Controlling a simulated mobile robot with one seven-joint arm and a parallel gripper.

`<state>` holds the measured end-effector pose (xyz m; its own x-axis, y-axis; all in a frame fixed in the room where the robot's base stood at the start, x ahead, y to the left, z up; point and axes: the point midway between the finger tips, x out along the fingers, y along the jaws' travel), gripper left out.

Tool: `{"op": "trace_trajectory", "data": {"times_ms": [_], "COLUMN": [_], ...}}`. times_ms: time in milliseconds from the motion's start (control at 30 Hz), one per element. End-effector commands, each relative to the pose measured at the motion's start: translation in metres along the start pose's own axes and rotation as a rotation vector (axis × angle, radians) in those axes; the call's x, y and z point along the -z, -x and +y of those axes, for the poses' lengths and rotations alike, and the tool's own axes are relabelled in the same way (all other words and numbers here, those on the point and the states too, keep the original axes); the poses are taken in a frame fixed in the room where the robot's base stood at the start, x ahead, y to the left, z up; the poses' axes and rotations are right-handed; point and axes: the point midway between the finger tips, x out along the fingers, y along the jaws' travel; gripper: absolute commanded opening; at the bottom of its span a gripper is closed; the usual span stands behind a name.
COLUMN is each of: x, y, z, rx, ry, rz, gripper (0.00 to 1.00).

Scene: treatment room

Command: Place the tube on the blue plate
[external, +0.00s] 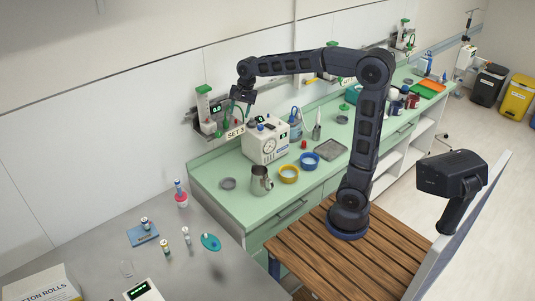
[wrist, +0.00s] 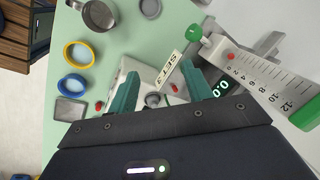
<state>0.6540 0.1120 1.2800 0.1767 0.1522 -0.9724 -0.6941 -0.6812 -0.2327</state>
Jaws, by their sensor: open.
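A flat blue square plate (external: 142,238) lies on the grey metal table at the lower left of the external view, with a small capped vial (external: 145,224) on it. Two similar small vials (external: 165,246) (external: 186,236) stand to its right. A clear glass piece (external: 126,268) lies below it, and a blue-topped item stands in a red base (external: 180,197) behind it. I cannot tell which of these is the tube. My gripper (external: 243,96) is raised by the wall, far from the plate. In the wrist view its teal fingers (wrist: 160,90) are apart and empty.
A white dial machine (external: 266,142), metal jug (external: 261,180), yellow dish (external: 289,174) and blue dish (external: 310,160) stand on the green counter. A wall flowmeter (wrist: 265,72) is near my gripper. A teal round plate (external: 211,242) lies on the grey table.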

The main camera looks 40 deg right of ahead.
Motion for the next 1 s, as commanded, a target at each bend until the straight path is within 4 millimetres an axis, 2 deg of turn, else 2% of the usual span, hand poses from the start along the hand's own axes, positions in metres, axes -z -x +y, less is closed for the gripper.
{"op": "trace_trajectory", "data": {"times_ms": [33, 133, 433, 600, 800, 1000], "x": [0.003, 0.005, -0.003, -0.016, -0.035, -0.050], "y": [0.010, 0.023, 0.045, 0.047, 0.040, 0.028], "z": [0.020, 0.056, 0.163, 0.221, 0.283, 0.322], "rx": [0.010, 0.023, 0.036, 0.024, -0.006, -0.042], "ry": [0.032, 0.113, 0.363, 0.505, 0.666, 0.783], "rz": [0.010, 0.030, 0.108, 0.159, 0.220, 0.259], "gripper": [0.50, 0.50, 0.50, 0.50, 0.50, 0.50]}}
